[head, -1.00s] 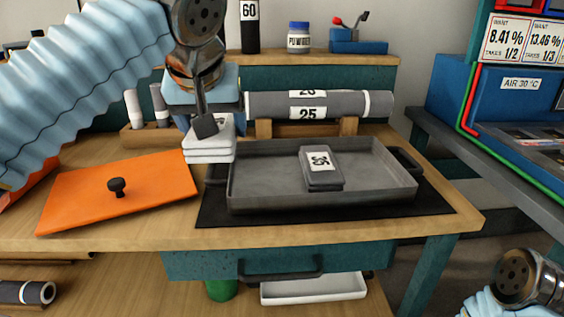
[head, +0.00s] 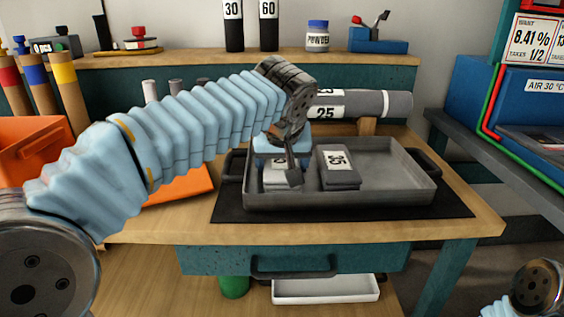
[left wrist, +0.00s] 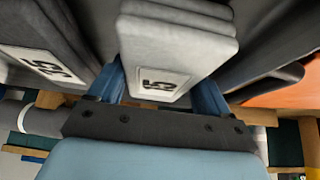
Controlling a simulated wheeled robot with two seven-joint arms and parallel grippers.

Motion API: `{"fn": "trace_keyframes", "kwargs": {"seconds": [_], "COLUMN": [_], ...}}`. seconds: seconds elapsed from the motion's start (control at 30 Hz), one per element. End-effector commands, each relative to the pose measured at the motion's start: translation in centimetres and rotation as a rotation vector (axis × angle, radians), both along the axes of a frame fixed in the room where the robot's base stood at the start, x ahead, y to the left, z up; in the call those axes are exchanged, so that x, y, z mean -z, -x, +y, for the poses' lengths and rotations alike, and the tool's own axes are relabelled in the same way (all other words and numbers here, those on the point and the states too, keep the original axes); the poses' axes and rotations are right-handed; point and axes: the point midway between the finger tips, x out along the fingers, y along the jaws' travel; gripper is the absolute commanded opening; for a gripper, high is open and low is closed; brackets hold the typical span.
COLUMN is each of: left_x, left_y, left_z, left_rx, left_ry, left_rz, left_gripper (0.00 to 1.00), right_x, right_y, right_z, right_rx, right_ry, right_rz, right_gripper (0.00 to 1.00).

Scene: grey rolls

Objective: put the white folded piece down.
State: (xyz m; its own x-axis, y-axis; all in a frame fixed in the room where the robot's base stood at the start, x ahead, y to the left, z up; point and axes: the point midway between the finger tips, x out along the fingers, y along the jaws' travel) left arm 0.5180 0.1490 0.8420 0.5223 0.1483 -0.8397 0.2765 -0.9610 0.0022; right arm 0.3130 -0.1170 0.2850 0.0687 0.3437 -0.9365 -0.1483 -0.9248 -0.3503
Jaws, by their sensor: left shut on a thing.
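The white folded piece (head: 275,182), a stack of pale layers with a number label, is inside the left part of the grey tray (head: 330,199). My left gripper (head: 288,172) is shut on it from above and partly hides it. In the left wrist view the piece (left wrist: 178,42) sits between the two blue fingers. I cannot tell whether its underside touches the tray floor. A darker grey folded piece labelled 35 (head: 341,172) lies in the tray just right of it; it also shows in the left wrist view (left wrist: 40,35). My right gripper is out of view.
The tray stands on a black mat (head: 455,208). A grey roll (head: 375,104) lies on wooden supports behind it. An orange lid (head: 185,188) is on the bench to the left, partly behind my arm. The tray's right part is clear.

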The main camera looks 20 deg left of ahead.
Motion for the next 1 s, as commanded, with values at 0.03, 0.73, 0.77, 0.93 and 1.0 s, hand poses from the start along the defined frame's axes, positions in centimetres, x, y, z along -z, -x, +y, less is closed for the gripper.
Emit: {"fn": "trace_keyframes", "kwargs": {"seconds": [0.03,0.73,0.77,0.93,1.0], "left_x": [-0.1,-1.1,-1.5,-4.9,-6.3], "left_y": [0.0,0.5,0.8,2.8,3.7], "left_z": [0.0,-0.2,-0.3,-0.8,-1.1], "left_rx": [0.0,0.002,0.002,0.002,0.001], "left_ry": [0.0,0.001,0.001,0.004,0.002], "left_rz": [-0.001,-0.002,-0.002,-0.004,-0.004], "left_gripper": [0.43,1.0,1.0,1.0,1.0], "right_x": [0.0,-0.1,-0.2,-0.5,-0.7], "right_y": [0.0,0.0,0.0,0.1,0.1], "right_z": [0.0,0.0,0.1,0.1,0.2], "right_rx": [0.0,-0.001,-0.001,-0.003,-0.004], "right_ry": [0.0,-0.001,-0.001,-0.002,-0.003], "right_rz": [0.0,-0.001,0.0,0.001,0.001], "right_gripper": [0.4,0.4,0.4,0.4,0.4]}}
